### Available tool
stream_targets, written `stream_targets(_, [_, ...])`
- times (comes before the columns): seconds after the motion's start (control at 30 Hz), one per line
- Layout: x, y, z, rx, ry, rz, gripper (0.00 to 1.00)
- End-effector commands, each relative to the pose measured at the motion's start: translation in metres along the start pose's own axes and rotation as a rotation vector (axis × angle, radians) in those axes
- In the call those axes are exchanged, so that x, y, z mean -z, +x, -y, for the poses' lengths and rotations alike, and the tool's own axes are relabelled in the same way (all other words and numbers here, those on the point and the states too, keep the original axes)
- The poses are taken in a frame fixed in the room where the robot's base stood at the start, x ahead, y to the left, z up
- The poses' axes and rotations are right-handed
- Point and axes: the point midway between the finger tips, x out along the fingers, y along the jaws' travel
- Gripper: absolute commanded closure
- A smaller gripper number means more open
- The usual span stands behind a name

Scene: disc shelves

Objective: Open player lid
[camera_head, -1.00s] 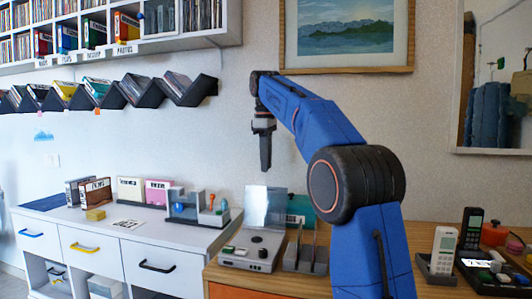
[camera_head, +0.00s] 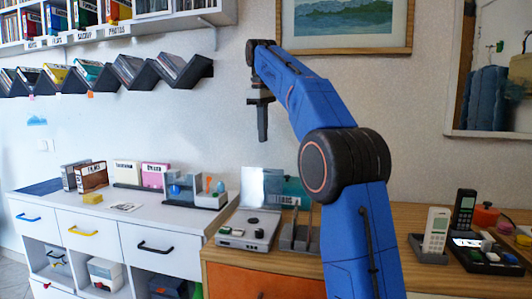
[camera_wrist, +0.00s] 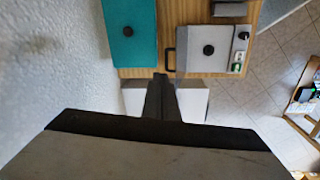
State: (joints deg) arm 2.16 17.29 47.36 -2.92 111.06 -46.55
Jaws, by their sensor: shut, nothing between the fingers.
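The player (camera_head: 247,229) is a light grey box with dark knobs on top, on the left end of the wooden cabinet. Its lid (camera_head: 262,188) is a pale panel standing upright at the player's back. My gripper (camera_head: 263,138) points down in the air above the lid, apart from it, shut and empty. In the wrist view the player (camera_wrist: 195,58) lies beyond my gripper (camera_wrist: 160,80), with a round dark disc in its middle and a dark handle shape at its left edge. I cannot tell clearly how the lid lies in that view.
A grey rack (camera_head: 298,237) with upright dividers stands right of the player, with a teal box (camera_head: 297,192) behind. White drawers (camera_head: 145,235) adjoin at left. A phone stand (camera_head: 430,248) is at right. Shelves and a framed picture (camera_head: 352,22) are on the wall.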

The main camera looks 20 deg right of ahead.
Motion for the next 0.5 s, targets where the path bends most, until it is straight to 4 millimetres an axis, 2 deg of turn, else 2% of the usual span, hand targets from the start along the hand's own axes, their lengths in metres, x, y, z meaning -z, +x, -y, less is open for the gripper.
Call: stream_targets(0.5, [-0.009,0.011,-0.017,-0.096,0.966,-0.069,1.00])
